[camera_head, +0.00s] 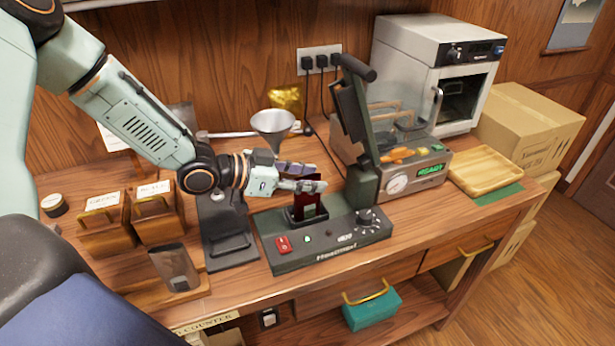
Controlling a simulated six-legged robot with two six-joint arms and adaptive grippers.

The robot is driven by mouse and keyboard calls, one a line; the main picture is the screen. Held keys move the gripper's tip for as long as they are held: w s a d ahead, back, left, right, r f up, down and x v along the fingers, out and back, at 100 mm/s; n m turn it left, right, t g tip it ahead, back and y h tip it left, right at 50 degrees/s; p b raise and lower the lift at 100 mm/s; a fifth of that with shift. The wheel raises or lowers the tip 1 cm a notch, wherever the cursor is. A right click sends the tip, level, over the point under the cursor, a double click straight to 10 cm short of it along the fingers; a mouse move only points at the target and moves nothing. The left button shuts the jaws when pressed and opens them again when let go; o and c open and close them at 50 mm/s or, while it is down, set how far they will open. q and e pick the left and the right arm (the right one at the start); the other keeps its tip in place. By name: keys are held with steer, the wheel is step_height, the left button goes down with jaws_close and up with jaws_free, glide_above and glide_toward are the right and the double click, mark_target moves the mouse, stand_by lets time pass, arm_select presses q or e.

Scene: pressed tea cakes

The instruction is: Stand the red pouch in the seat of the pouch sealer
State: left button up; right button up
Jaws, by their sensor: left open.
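The dark red pouch (308,205) stands upright in the black seat (295,221) of the pouch sealer (330,249). The seat hides its lower part and my gripper covers its top edge. The sealer's press arm (359,125) is raised, to the right of the pouch. My left gripper (308,180) is open at the top of the pouch, its fingers pointing right. I cannot tell whether a finger still touches the pouch. My right gripper is not in view.
A metal funnel (273,124) stands behind the left gripper. Wooden boxes (157,217) and a dark grey pouch (174,269) are at the left. A vacuum machine (400,178) with a lit READY display, a wooden tray (485,169) and a white oven (437,75) are at the right.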

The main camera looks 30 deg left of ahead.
arm_select(q)
step_height(320, 180, up, 10)
stand_by(0.7)
